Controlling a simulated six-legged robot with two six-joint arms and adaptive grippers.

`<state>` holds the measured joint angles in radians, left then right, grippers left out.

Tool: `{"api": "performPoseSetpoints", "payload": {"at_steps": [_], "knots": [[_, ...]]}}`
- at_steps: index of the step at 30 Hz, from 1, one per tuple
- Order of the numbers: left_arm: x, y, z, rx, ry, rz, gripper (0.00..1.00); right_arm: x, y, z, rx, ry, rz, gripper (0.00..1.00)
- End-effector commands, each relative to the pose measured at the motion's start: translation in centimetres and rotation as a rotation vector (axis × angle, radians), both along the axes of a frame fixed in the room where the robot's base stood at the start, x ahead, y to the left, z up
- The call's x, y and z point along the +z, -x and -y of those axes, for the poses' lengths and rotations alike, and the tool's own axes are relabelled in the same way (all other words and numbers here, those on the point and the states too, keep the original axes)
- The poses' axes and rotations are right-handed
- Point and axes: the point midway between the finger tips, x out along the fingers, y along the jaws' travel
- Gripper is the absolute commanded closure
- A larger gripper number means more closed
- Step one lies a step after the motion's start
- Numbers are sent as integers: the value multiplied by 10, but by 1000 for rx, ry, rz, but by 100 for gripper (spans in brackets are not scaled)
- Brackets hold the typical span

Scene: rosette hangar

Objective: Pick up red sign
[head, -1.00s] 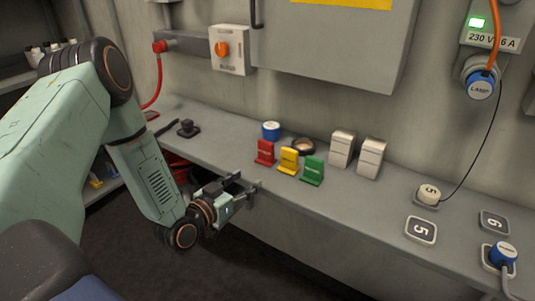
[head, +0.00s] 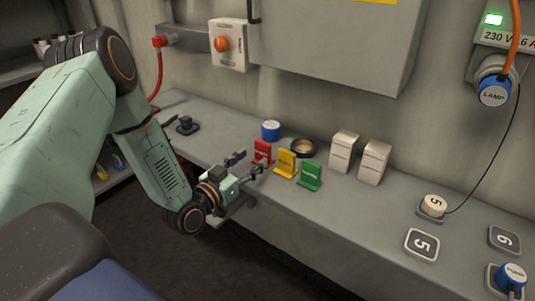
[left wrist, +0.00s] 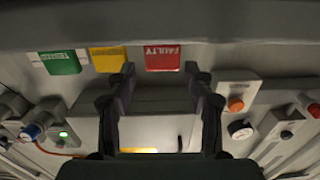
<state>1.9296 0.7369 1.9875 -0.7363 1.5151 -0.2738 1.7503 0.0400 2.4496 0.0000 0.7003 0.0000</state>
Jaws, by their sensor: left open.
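The red sign (head: 263,152) stands upright on the grey bench, at the left end of a row with a yellow sign (head: 287,162) and a green sign (head: 310,175). My left gripper (head: 249,163) is open, its fingers pointing at the red sign from just in front of it. In the left wrist view the red sign (left wrist: 162,57), lettered "FAULTY", lies beyond and between the two open fingertips (left wrist: 160,72). No finger visibly touches it. My right gripper is not in view.
Two white boxes (head: 374,161) stand to the right. A black knob-like object (head: 187,126) sits at the bench's left. Bench space left of the red sign is clear.

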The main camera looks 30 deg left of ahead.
Motion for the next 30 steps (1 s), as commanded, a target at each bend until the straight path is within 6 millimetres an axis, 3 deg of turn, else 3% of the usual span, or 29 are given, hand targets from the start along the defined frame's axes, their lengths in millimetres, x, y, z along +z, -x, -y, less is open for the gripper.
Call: {"api": "performPoseSetpoints", "payload": {"at_steps": [16,26,30], "knots": [[-8,-65,3,-2,-2,2,47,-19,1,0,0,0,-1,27],[-7,-72,4,0,1,0,48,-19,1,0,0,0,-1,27],[-8,-73,4,1,1,0,60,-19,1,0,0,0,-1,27]]}}
